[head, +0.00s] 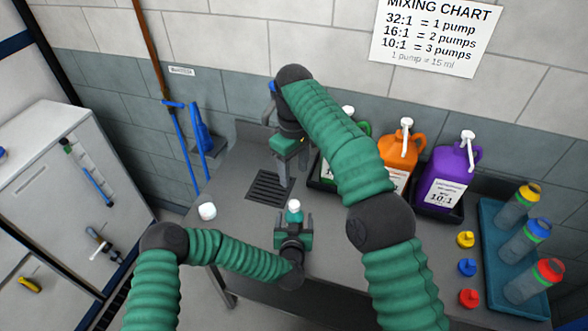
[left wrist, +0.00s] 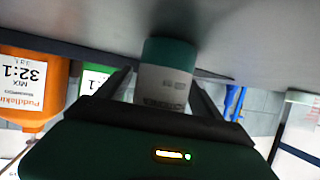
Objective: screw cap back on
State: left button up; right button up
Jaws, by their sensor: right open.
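A small bottle (left wrist: 166,85) with a teal end and a white label stands between the fingers of my left gripper (left wrist: 160,75), which look closed on its sides. In the head view, a white top (head: 293,205) shows between the fingers of this gripper (head: 293,222); I cannot tell whether it is a cap or the bare bottle top. A small white round object (head: 207,211) lies on the table to the left; it may be a cap. My right gripper (head: 283,172) is open, points down behind the bottle, apart from it, over the drain grate. I see nothing in it.
Orange (head: 396,153) and purple (head: 449,174) pump jugs stand at the back, with a green one partly hidden behind my right arm. Yellow (head: 465,239), blue (head: 467,267) and red (head: 469,298) small tops stand near a teal tray (head: 493,282) of bottles. The table's left part is mostly clear.

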pick_arm(q)
jog(key=shift+s, duration=0.15)
jog(key=d+b+v, duration=0.1)
jog(key=v, duration=1.5)
jog(key=shift+s+a, duration=0.3)
jog(key=shift+a, duration=0.15)
pick_arm(e)
jog(key=shift+f, duration=0.7)
pick_arm(q)
jog(key=shift+w+r, duration=0.1)
jog(key=s+a+r+g, duration=0.2)
jog(key=s+a+g, duration=0.3)
jog(key=a, duration=0.4)
jog(key=s+a+r+g, duration=0.3)
jog(key=s+a+g, duration=0.2)
jog(key=a, duration=0.5)
jog(key=shift+s+r+n+g+y, duration=0.3)
jog(key=shift+s+r+g+y, duration=0.1)
jog(key=shift+s, duration=0.45)
pick_arm(e)
jog(key=s+d+f+m+t, duration=0.1)
jog(key=s+d+f+m, duration=0.4)
jog(key=s+d, duration=0.5)
jog(key=s+d+f+m+t, duration=0.1)
jog(key=s+d+f+m, duration=0.3)
jog(key=s, duration=1.1)
jog(key=d+f, duration=0.3)
jog(key=d, duration=0.3)
jog(key=shift+m+t, duration=0.4)
